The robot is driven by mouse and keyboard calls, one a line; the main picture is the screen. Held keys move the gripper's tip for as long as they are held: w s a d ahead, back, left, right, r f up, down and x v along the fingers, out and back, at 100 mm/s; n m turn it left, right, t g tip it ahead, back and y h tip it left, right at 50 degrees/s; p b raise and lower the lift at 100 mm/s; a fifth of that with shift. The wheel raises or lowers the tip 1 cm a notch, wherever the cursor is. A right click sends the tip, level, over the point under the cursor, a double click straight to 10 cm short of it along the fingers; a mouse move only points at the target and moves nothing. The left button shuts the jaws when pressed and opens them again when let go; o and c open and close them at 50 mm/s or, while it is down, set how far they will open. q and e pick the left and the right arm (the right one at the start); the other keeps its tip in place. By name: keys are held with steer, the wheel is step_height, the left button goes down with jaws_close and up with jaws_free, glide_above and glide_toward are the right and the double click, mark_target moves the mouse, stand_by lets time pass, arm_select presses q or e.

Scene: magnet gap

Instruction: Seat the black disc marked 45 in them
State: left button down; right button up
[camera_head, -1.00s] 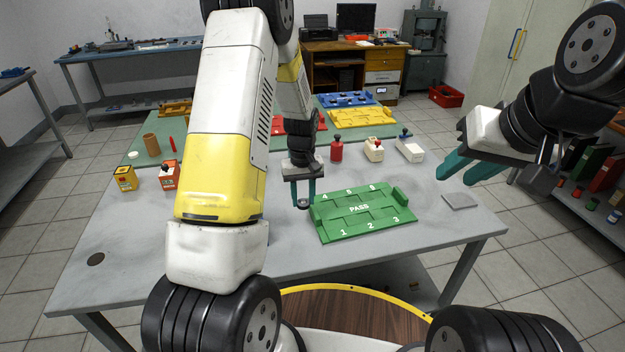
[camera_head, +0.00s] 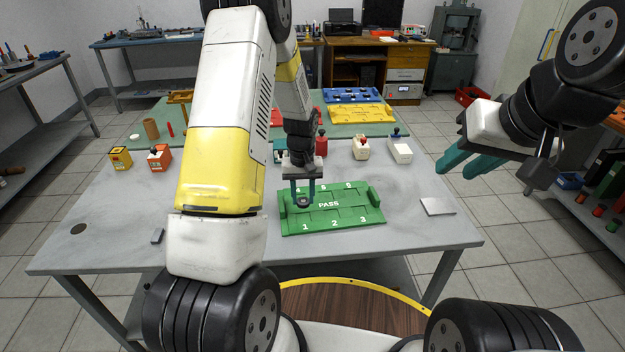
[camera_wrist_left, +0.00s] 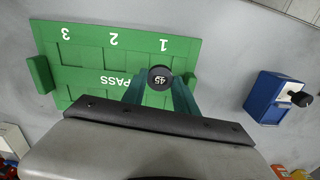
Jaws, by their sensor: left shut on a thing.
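My left gripper (camera_head: 304,203) is shut on the black disc (camera_head: 303,201). In the left wrist view the disc (camera_wrist_left: 160,77) shows a white 45 on its face, between the two teal fingers. It is held over the left part of the green tray (camera_head: 345,222), near cells 1 and 4. The tray reads PASS and has numbered cells; it also fills much of the left wrist view (camera_wrist_left: 85,50). I cannot tell how high the disc is above it. My right gripper (camera_head: 468,165) is open and empty, right of the tray.
A grey plate (camera_head: 438,206) lies right of the tray. A blue box (camera_wrist_left: 272,97) shows in the left wrist view.

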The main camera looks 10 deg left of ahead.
mark_target(303, 218)
arm_select(q)
steer(key=shift+f, duration=0.1)
steer(key=shift+f, duration=2.65)
steer(key=shift+f, duration=0.2)
steer(key=c, duration=0.9)
jaws_free()
steer(key=c, duration=0.5)
